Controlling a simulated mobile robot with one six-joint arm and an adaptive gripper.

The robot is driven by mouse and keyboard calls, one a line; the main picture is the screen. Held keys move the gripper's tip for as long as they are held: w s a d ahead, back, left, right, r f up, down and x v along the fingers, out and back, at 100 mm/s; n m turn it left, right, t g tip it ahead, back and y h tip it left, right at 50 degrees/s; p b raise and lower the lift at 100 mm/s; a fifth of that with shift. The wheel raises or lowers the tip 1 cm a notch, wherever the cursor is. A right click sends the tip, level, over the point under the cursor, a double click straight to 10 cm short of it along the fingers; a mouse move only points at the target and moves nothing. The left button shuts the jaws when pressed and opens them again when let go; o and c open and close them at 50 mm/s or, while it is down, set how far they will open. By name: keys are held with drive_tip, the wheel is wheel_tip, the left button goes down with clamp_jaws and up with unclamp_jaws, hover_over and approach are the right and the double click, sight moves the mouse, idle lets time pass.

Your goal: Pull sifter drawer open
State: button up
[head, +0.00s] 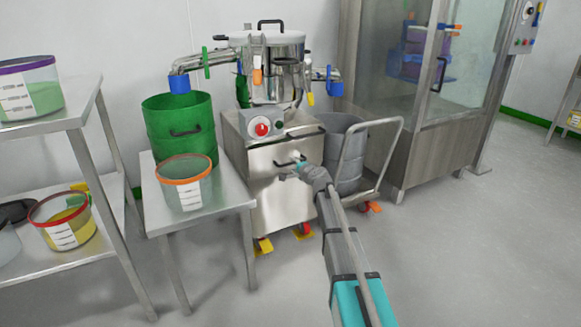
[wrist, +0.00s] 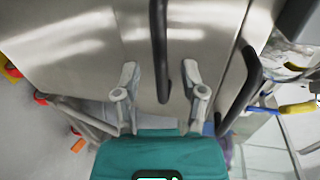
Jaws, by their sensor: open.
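The sifter (head: 275,60) is a steel machine on a boxy steel cabinet with a red knob on its upper front. The drawer front (head: 275,205) is the plain steel face of this cabinet; it looks flush, and its seams are hard to make out. A dark bar handle (wrist: 158,35) is on that face, and it shows small in the head view (head: 284,164). My gripper (wrist: 160,68) is open, with one finger on each side of the handle's end. In the head view my gripper (head: 293,170) is at the cabinet front.
A second dark handle (wrist: 242,90) is near the cabinet's top edge. A green drum (head: 181,128) and a clear tub (head: 186,183) stand left on a steel table. A grey bin (head: 345,150) and a cart handle (head: 398,150) are close on the right. The floor in front is clear.

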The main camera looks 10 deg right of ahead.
drive_tip(key=shift+x, duration=1.4)
clamp_jaws()
